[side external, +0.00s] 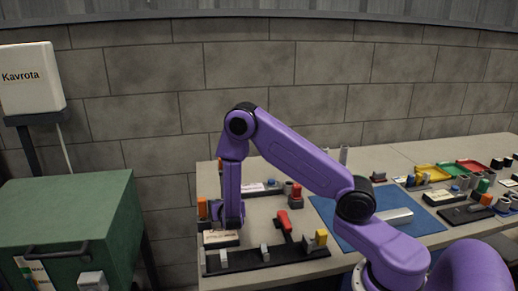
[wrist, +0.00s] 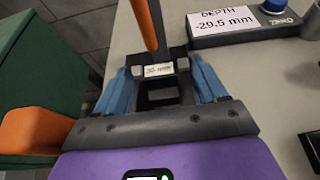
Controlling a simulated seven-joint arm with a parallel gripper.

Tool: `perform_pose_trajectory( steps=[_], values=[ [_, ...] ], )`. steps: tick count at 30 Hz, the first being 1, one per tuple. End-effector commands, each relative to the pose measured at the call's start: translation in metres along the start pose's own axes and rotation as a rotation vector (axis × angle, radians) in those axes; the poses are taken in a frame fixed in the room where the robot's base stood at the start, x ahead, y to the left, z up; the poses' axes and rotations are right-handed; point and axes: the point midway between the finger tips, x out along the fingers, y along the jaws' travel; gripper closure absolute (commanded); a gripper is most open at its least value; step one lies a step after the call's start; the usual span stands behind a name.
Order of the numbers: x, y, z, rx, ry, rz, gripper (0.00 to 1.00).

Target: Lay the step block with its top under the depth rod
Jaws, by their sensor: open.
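My gripper (wrist: 162,85) is open, with blue fingers on both sides of a dark stepped piece (wrist: 160,97) in the wrist view. I cannot tell whether the fingers touch it. This may be the step block. A small pale label (wrist: 158,70) lies just beyond, and an orange bar (wrist: 147,24) rises behind it. I cannot tell whether that bar belongs to the depth rod. A dark readout box (wrist: 240,35) shows "DEPTH -29.5 mm". In the side external view my gripper (side external: 230,223) is low at the table's left end, beside a dark block with a pale label (side external: 221,238).
An orange block (wrist: 35,130) stands left of my gripper. A long black fixture (side external: 265,257) lies at the front, with a red-handled tool (side external: 283,220) behind it. A blue mat (side external: 340,228) holds a pale bar (side external: 394,216). A green cabinet (side external: 70,215) stands left of the table.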

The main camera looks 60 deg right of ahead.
Motion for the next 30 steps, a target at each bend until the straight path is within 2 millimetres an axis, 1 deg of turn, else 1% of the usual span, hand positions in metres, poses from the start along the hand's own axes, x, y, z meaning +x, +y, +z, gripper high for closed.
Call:
perform_pose_trajectory(
  steps=[1,6,9,14,30],
  values=[
    [-0.009,0.001,-0.003,-0.003,0.000,0.003,0.29],
    [-0.037,0.000,-0.010,-0.002,-0.001,0.003,0.29],
    [-0.049,0.001,0.003,0.005,-0.003,0.003,0.29],
    [-0.068,0.001,0.018,0.004,-0.003,0.003,0.29],
    [-0.095,0.000,0.086,0.007,-0.004,0.000,0.29]
  ],
)
